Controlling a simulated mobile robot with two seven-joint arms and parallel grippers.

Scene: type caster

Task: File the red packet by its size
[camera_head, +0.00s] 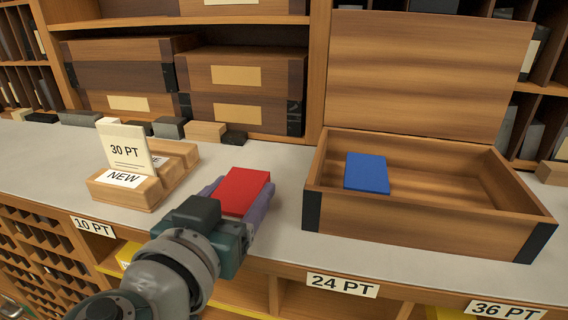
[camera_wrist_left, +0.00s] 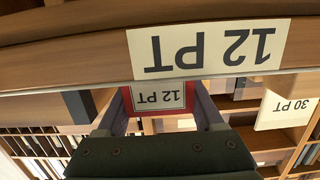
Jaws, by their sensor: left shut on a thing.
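My left gripper (camera_head: 240,194) is shut on the red packet (camera_head: 246,186), over the front part of the counter, between the card holder and the open box. In the left wrist view the red packet (camera_wrist_left: 180,122) sits between the two fingers and bears a label reading 12 PT, upside down. A counter-edge label (camera_wrist_left: 208,48) also reading 12 PT shows large there; my arm hides that stretch of edge in the head view. Edge labels 10 PT (camera_head: 93,227), 24 PT (camera_head: 342,286) and 36 PT (camera_head: 505,310) show in the head view. My right gripper is out of view.
A wooden holder (camera_head: 125,191) marked NEW carries a 30 PT card (camera_head: 124,148). An open wooden box (camera_head: 425,222) at right has a blue packet (camera_head: 367,173) inside. Closed boxes (camera_head: 240,75) fill the shelf behind. Open compartments lie below the counter (camera_head: 280,160).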

